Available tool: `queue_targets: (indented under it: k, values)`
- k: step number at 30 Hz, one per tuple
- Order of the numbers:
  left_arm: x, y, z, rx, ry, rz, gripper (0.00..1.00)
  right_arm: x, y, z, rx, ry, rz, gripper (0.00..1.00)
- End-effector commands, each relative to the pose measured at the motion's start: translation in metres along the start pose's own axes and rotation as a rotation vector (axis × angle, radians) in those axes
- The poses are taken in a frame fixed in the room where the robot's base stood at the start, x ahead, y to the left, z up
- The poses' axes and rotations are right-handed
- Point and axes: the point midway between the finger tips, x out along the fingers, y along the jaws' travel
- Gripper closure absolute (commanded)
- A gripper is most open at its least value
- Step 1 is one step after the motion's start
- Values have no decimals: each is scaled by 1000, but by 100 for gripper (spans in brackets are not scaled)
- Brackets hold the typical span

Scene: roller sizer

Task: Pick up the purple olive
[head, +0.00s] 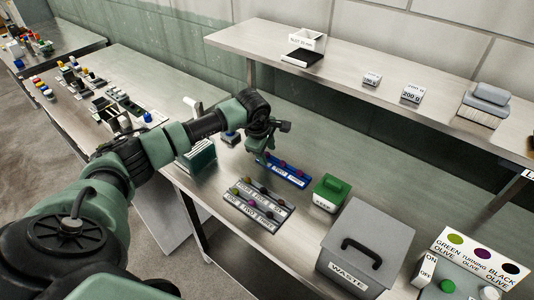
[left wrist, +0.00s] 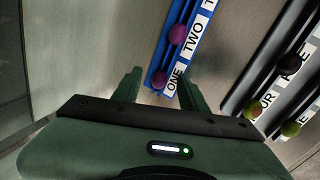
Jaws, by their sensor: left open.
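A blue rack (head: 296,181) with labelled slots lies on the bench and holds several purple olives. In the left wrist view its labels ONE and TWO (left wrist: 191,42) show. One purple olive (left wrist: 159,80) sits by label ONE and another (left wrist: 177,33) by label TWO. My left gripper (left wrist: 160,88) is open and empty, with its fingers on either side of the rack's ONE end. The near olive appears between the fingertips; I cannot tell whether they touch it. In the head view my left gripper (head: 262,153) hangs over the rack's left end. My right gripper is not in view.
A grey rack (head: 262,221) with mixed olives lies in front of the blue one. A green-topped box (head: 328,191), a WASTE bin (head: 347,268) and a button panel (head: 446,272) stand to the right. A raised shelf (head: 345,70) runs behind.

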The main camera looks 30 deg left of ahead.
Motion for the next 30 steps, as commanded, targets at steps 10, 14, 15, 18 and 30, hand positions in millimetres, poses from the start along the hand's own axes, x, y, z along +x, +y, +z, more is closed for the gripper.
queue_targets:
  k: [10, 14, 15, 18, 30]
  values:
    - [0, 0, 0, -1, -1, 0, 96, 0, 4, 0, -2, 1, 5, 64]
    - [0, 0, 0, -1, -1, 0, 96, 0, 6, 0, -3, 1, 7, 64]
    - [0, 0, 0, -1, -1, 0, 96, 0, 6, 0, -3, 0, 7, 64]
    - [-1, 0, 0, -1, -1, 0, 96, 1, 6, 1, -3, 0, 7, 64]
    - [-51, 19, 0, 0, 0, 8, 96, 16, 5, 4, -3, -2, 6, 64]
